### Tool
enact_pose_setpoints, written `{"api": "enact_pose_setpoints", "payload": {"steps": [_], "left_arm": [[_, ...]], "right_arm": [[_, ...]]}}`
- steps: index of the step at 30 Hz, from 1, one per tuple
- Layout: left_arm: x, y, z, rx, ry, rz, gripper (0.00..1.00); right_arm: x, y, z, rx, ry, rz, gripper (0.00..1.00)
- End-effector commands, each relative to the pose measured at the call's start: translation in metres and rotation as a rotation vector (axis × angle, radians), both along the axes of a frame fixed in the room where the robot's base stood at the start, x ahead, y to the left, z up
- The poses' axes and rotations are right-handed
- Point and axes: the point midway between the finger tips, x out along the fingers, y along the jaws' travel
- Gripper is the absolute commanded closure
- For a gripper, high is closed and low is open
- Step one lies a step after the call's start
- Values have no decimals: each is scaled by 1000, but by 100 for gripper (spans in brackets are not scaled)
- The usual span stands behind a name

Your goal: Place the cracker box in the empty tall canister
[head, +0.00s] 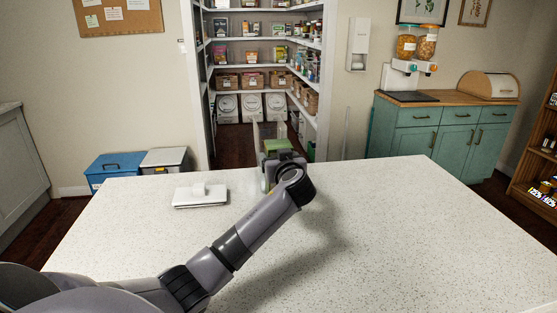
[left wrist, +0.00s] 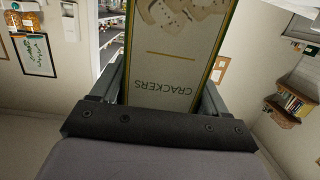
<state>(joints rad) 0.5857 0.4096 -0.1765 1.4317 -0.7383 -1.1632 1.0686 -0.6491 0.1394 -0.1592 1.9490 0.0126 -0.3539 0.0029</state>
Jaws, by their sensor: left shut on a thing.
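The cracker box (left wrist: 175,70) fills the middle of the left wrist view. It is cream with a green edge, cracker pictures and the word CRACKERS upside down. My left gripper (left wrist: 165,85) is shut on it, one finger along each side. In the head view this gripper (head: 279,158) is over the far edge of the white speckled table, with green parts of the box (head: 276,144) showing by it. Faint clear walls show around that spot, seemingly a see-through canister (head: 258,133); its outline and whether the box is inside it cannot be told. My right gripper is out of view.
A white lid with a raised handle (head: 200,194) lies on the table (head: 400,240), left of the gripper. The table's right half is clear. Behind are pantry shelves (head: 240,38), blue and white bins (head: 112,168) and a teal cabinet (head: 440,130).

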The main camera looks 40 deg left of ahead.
Motion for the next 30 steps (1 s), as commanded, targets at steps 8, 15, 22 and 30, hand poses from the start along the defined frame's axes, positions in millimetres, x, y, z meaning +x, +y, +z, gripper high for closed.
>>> {"api": "enact_pose_setpoints", "payload": {"steps": [8, 15, 22, 30], "left_arm": [[0, 0, -4, 2, -4, -1, 65], [0, 0, -10, 1, -5, -1, 65], [0, 0, -12, 0, -2, -1, 0], [0, 0, -10, 0, -1, 0, 0]], "right_arm": [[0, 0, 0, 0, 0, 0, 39], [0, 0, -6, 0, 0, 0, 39], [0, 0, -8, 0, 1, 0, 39], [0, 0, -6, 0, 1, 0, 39]]}}
